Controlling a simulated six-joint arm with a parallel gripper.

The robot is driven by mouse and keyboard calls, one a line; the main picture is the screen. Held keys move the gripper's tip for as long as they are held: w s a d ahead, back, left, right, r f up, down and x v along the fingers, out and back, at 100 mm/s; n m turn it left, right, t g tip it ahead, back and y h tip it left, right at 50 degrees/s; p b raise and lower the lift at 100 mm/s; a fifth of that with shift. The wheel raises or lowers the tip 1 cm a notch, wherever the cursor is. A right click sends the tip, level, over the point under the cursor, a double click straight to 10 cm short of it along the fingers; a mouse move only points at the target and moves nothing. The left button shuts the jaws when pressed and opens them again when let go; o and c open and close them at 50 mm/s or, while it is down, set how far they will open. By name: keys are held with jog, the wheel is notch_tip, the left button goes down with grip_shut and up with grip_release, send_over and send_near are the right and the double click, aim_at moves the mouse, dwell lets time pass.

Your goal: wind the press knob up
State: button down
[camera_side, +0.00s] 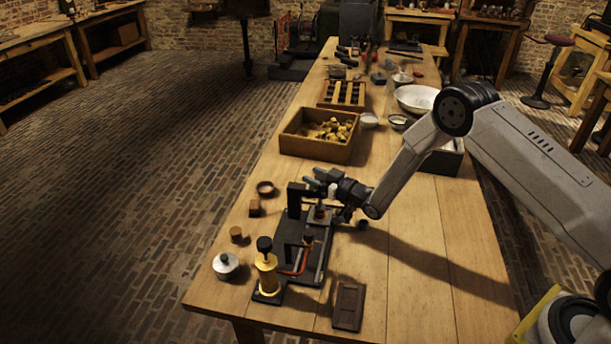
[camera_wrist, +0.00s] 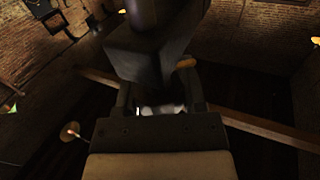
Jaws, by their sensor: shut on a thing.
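The press (camera_side: 295,201) is a black upright with an arm on a dark base plate (camera_side: 287,232), near the front of the wooden bench. My gripper (camera_side: 319,182) is at the top of the press, lying nearly level and coming in from the right. It is shut on the press knob, which the fingers mostly hide in the side view. In the wrist view my gripper (camera_wrist: 160,106) has a finger on each side of a pale, shiny piece, and a large dark block (camera_wrist: 150,50) fills the space just beyond. The knob's exact height cannot be told.
A lidded pale jar (camera_side: 226,266) and small wooden blocks are left. A dark flat tray (camera_side: 348,306) lies in front. A wooden box of brass parts (camera_side: 289,146) stands behind.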

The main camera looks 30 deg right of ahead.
jog(key=shift+n+g+y, duration=0.3)
jog(key=shift+n+y, duration=0.2)
jog(key=shift+y, duration=0.1)
jog(key=shift+c, duration=0.9)
grip_release()
jog(key=shift+s, duration=0.15)
jog(key=v, duration=0.7)
jog(key=shift+s+d, duration=0.15)
jog(key=shift+s, duration=0.1)
